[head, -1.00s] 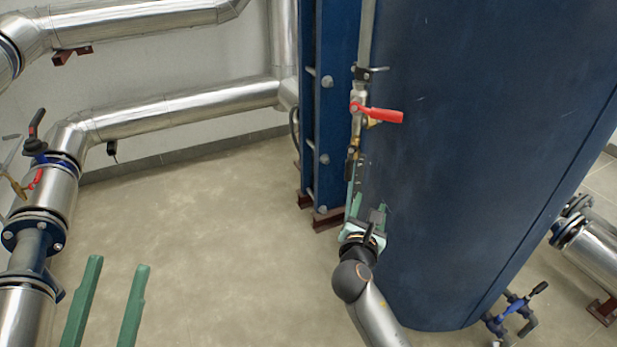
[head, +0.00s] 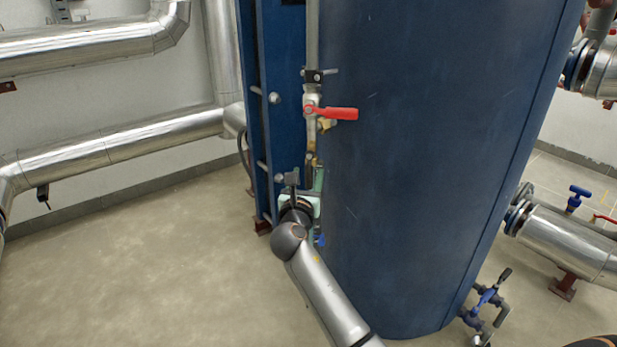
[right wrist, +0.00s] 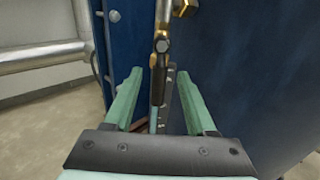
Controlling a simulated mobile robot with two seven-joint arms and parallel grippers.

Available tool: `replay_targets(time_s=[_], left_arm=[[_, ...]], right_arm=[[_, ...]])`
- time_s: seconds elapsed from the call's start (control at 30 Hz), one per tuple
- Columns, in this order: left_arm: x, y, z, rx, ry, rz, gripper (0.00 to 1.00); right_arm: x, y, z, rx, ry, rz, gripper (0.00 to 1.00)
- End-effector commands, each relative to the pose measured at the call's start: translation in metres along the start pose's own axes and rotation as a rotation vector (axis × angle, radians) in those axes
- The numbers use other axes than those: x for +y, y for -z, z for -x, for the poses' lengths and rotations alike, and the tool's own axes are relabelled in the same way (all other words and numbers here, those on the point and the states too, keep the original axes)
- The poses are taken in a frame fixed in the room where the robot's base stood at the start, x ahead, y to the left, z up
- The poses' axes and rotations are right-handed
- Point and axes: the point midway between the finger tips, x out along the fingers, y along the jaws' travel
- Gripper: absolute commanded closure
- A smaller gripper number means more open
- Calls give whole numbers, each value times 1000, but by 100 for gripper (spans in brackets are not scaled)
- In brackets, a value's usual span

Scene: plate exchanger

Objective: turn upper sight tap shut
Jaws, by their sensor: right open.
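The upper sight tap (head: 311,106) sits on a thin vertical pipe beside the blue tank. Its red lever (head: 335,113) points right, roughly level and across the pipe. My right gripper (head: 316,180) is below the tap, mostly hidden by its own wrist. In the right wrist view my right gripper (right wrist: 162,85) is open, its green fingers either side of the lower sight pipe fittings (right wrist: 161,60), with gaps on both sides. The red lever is not visible in that view. My left gripper is out of view.
The blue tank (head: 420,150) fills the right of the pipe. A blue upright frame (head: 268,110) stands close on the left. A small drain valve (head: 487,296) is at the tank's lower right. Open floor (head: 130,270) lies to the left.

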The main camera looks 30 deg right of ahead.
Motion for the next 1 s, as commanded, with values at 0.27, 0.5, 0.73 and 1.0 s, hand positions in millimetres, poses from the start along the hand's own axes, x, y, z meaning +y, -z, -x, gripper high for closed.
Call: replay_targets(time_s=[0.27,0.5,0.73,1.0], left_arm=[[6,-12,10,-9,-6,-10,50],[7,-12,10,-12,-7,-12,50],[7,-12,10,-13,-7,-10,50],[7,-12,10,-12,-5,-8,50]], right_arm=[[0,1,-31,0,0,0,44],[0,0,-34,0,0,-1,44],[0,0,-34,1,0,-1,58],[0,0,-34,1,0,-1,89]])
